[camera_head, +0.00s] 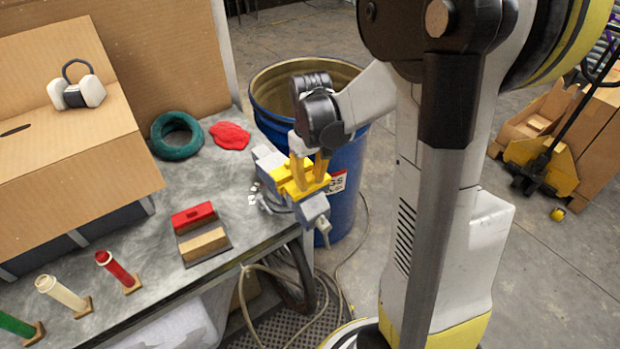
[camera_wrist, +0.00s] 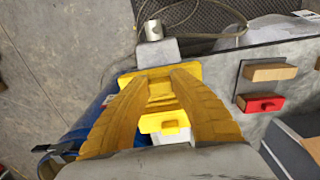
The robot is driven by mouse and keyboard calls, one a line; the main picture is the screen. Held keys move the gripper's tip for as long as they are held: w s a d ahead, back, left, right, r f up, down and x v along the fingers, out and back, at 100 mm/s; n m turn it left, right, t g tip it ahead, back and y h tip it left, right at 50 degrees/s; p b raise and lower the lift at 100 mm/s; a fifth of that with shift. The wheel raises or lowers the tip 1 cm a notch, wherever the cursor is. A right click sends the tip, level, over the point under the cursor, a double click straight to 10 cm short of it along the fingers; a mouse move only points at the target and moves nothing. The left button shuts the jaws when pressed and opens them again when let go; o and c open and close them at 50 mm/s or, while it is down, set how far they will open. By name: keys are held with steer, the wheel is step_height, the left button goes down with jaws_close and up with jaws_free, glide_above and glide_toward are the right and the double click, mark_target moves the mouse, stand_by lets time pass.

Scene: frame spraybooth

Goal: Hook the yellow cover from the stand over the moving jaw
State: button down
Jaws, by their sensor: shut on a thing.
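My gripper (camera_head: 309,163) points down over the vise at the table corner. It is shut on the yellow cover (camera_wrist: 160,73), which lies between my fingertips (camera_wrist: 160,84) in the wrist view. The cover is at the vise's moving jaw (camera_wrist: 157,51), on the handle side; I cannot tell whether it is fully seated. A second yellow cover (camera_wrist: 165,122) is on the opposite jaw. The vise body (camera_head: 315,208) shows grey below the yellow in the head view. The stand (camera_head: 218,255) holds a red cover (camera_head: 194,214) and a bare tan block (camera_head: 203,244).
A blue drum (camera_head: 350,185) stands just behind the vise. A green ring (camera_head: 177,136) and a red cloth (camera_head: 230,135) lie farther back on the table (camera_head: 185,178). A cardboard box (camera_head: 75,190) fills the left; several coloured tubes stand at the front left.

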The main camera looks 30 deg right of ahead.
mark_target(310, 179)
steer(key=shift+f+b, duration=0.3)
steer(key=shift+f, duration=0.15)
steer(key=c, duration=1.1)
jaws_free()
steer(key=shift+c, duration=0.2)
steer(key=shift+r, duration=0.1)
step_height(310, 179, up, 12)
